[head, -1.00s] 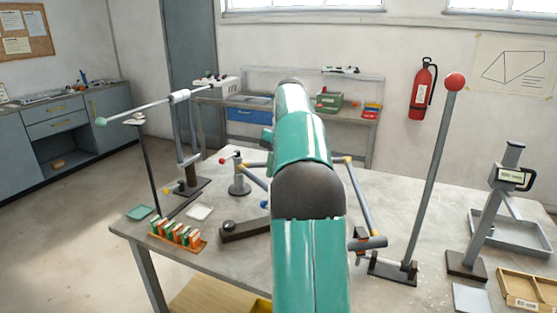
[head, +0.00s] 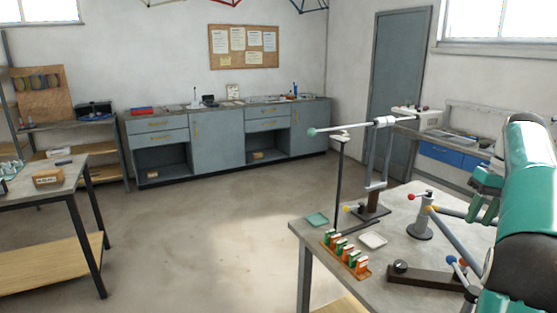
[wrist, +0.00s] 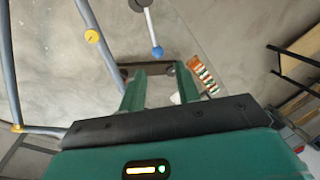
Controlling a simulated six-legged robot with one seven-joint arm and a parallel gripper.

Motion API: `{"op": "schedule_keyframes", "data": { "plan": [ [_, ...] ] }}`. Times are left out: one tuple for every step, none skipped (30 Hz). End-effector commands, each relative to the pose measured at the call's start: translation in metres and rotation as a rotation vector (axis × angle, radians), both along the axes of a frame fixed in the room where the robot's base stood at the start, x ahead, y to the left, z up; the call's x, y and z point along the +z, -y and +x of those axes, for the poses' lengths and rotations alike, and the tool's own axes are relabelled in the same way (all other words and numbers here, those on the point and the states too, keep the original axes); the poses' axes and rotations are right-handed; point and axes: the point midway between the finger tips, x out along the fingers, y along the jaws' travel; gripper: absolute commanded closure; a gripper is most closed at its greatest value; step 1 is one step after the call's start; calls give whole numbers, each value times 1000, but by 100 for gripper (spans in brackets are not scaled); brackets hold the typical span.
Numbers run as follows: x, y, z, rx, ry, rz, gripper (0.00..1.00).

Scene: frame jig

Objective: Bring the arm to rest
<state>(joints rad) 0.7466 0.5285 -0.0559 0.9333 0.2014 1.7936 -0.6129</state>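My green arm (head: 525,190) shows at the right edge of the head view, above the workbench. In the wrist view, my gripper (wrist: 158,75) has its two green fingers apart, with an empty gap between them. The fingers point toward the bench top, near a dark bar (head: 432,277) and a rod with a blue ball (wrist: 157,52). I cannot tell the height between the fingertips and the bench.
Another table (head: 75,172) stands left. Open floor (head: 200,230) lies between.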

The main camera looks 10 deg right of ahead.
Motion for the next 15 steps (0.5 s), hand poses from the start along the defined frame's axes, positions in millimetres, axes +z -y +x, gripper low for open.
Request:
{"op": "schedule_keyframes", "data": {
  "plan": [
    [7, -17, 3, 8, 10, -14, 67],
    [10, -26, 4, 8, 14, -22, 67],
    [14, -42, 5, 9, 21, -35, 67],
    [17, -54, 6, 9, 29, -46, 67],
    [20, -67, 6, 10, 37, -56, 67],
    [23, -85, 5, 10, 47, -70, 67],
    [25, -98, 4, 11, 55, -81, 67],
    [26, -111, 3, 11, 64, -92, 67],
    [28, -128, 0, 12, 76, -106, 67],
    [29, -141, -2, 13, 87, -115, 67],
    [29, -154, -6, 14, 96, -124, 67],
    [29, -170, -10, 17, 110, -136, 67],
    [28, -183, -14, 18, 119, -145, 67],
    [27, -195, -18, 20, 132, -155, 67],
    [25, -210, -25, 22, 147, -165, 67]
  ]
}}
